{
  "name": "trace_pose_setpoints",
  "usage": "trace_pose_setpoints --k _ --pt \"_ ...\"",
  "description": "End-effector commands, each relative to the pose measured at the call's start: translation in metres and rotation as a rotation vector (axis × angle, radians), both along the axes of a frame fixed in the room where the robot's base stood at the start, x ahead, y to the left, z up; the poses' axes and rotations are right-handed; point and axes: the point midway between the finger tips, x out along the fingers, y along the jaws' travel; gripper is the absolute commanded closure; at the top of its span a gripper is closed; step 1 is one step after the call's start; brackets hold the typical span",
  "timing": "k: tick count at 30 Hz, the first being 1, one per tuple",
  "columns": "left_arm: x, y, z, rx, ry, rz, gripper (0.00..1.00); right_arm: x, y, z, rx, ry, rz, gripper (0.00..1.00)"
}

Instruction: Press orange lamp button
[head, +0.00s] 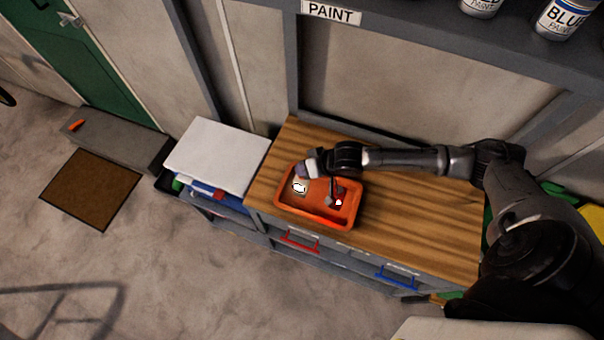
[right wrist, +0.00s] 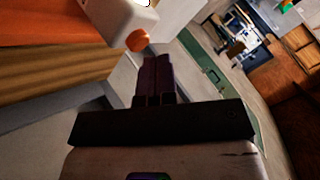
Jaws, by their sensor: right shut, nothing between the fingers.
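A white block-shaped thing with a bright white patch, likely the lamp (right wrist: 125,18), shows at the top of the right wrist view. The orange button (right wrist: 138,40) sticks out from its lower corner. My right gripper (right wrist: 157,62) is shut and empty, its dark fingertips just below and right of the button with a small gap apparent. In the head view, the lamp (head: 299,186) sits in the left part of an orange tray (head: 318,218). My right gripper (head: 300,170) is at the tray's back left, beside the lamp. The button cannot be made out there. My left gripper is not in view.
The tray stands on a wooden-topped workbench (head: 415,215) with a red-handled and a blue-handled drawer. A small dark and red item (head: 338,201) lies in the tray's right part. A white-topped bin (head: 218,150) stands left of the bench. A paint shelf (head: 430,45) overhangs behind.

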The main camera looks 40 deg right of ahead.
Motion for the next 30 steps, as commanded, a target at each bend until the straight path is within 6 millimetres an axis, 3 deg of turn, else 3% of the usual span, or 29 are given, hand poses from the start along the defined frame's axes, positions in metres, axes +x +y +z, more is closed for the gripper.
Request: trace_pose_setpoints --k 30 --pt "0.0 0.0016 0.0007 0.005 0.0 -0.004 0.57 0.0 0.0003 -0.0086 0.001 0.0 0.001 1.0"
